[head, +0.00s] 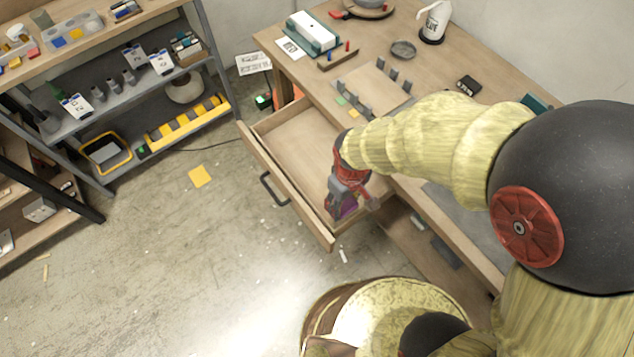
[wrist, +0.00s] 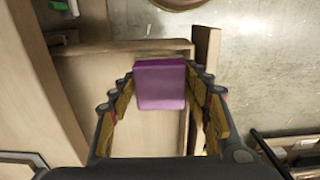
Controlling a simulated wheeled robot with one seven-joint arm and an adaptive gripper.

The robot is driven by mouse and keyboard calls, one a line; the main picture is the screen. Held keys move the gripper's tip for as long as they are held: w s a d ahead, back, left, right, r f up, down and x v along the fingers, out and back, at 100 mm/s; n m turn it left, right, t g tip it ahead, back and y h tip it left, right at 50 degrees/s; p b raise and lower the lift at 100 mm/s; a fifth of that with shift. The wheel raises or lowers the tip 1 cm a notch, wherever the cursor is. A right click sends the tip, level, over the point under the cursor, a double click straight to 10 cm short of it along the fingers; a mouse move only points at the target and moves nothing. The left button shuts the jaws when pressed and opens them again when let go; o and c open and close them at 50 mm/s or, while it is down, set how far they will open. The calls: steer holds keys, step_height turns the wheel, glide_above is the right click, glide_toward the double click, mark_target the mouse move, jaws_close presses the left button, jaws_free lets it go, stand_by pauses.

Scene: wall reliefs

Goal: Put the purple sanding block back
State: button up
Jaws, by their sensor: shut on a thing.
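My gripper (head: 345,198) is shut on the purple sanding block (wrist: 160,86). In the wrist view the block sits between the two fingertips, its broad face towards the camera. In the head view only a small purple part of the block (head: 346,207) shows below the fingers. The gripper points down at the right end of the open wooden drawer (head: 295,140), near its front corner. The drawer looks empty where I can see it. I cannot tell whether the block touches the drawer.
The workbench (head: 345,65) holds a white-and-green box (head: 313,33), a grey dish (head: 403,49) and a white bottle (head: 434,22). A shelf rack (head: 120,107) stands at left. The floor between is mostly clear.

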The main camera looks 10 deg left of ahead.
steer(key=w+a+f+b, duration=0.2)
steer(key=w+a+f, duration=0.1)
steer(key=w+a, duration=0.15)
steer(key=b, duration=0.2)
glide_above(325, 190)
steer(key=f, duration=0.5)
steer(key=shift+s+d+f, duration=0.1)
steer(key=shift+s+d, duration=0.15)
steer(key=shift+s, duration=0.05)
steer(key=shift+w+a+f, duration=0.2)
steer(key=shift+w+f, duration=0.05)
steer(key=shift+f, duration=0.1)
steer(key=shift+w+a+f+b, duration=0.15)
steer(key=shift+f+b, duration=0.5)
steer(key=shift+f, duration=1)
steer(key=o, duration=1.1)
steer(key=shift+f, duration=0.15)
